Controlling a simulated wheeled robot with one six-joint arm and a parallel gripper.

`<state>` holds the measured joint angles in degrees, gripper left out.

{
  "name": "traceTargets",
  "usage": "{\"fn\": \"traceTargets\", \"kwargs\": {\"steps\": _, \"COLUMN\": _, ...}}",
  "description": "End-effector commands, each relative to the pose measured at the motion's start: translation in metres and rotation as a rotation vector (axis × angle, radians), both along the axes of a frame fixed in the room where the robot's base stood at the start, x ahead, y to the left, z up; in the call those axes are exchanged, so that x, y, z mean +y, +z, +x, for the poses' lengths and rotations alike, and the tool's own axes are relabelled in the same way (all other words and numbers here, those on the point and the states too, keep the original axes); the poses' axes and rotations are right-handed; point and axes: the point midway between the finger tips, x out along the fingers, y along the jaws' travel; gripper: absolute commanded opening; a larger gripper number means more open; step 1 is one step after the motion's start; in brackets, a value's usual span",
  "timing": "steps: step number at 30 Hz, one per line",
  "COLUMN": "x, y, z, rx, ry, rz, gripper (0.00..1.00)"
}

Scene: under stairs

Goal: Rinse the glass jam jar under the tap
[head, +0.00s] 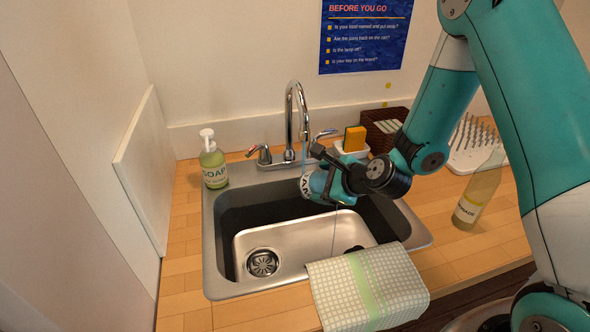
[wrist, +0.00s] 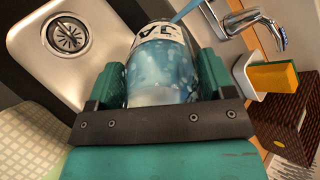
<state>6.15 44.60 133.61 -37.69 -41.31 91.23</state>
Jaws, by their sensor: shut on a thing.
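The glass jam jar (head: 306,187) has a white label with dark letters and is tilted on its side above the sink (head: 219,284). My gripper (head: 328,186) is shut around it. In the wrist view the jar (wrist: 160,75) sits between both green fingers of my gripper (wrist: 159,88), with bluish, cloudy patches on its glass. The chrome tap (head: 297,115) arches over the jar. A thin blue stream of water (wrist: 186,10) reaches the jar's far end, and a thin line of water falls below the jar into the basin. The jar's mouth is hidden.
A soap bottle (head: 213,165) stands left of the tap. A sponge (head: 354,138) in a white holder and a dark basket (head: 385,125) stand right. A checked cloth (head: 368,290) hangs over the front rim. A yellowish bottle (head: 477,195) and white drying rack (head: 470,150) stand further right.

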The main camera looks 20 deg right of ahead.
Motion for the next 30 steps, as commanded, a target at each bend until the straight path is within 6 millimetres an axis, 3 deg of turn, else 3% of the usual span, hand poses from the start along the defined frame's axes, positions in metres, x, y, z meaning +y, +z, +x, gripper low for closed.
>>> {"fn": "traceTargets", "kwargs": {"steps": 21, "x": -0.016, "y": 0.038, "z": -0.042, "rx": -0.001, "ry": -0.002, "rz": 0.001, "gripper": 0.33}}
{"fn": "traceTargets", "kwargs": {"steps": 30, "x": -0.017, "y": 0.039, "z": -0.045, "rx": -0.002, "ry": -0.001, "rz": 0.001, "gripper": 0.33}}
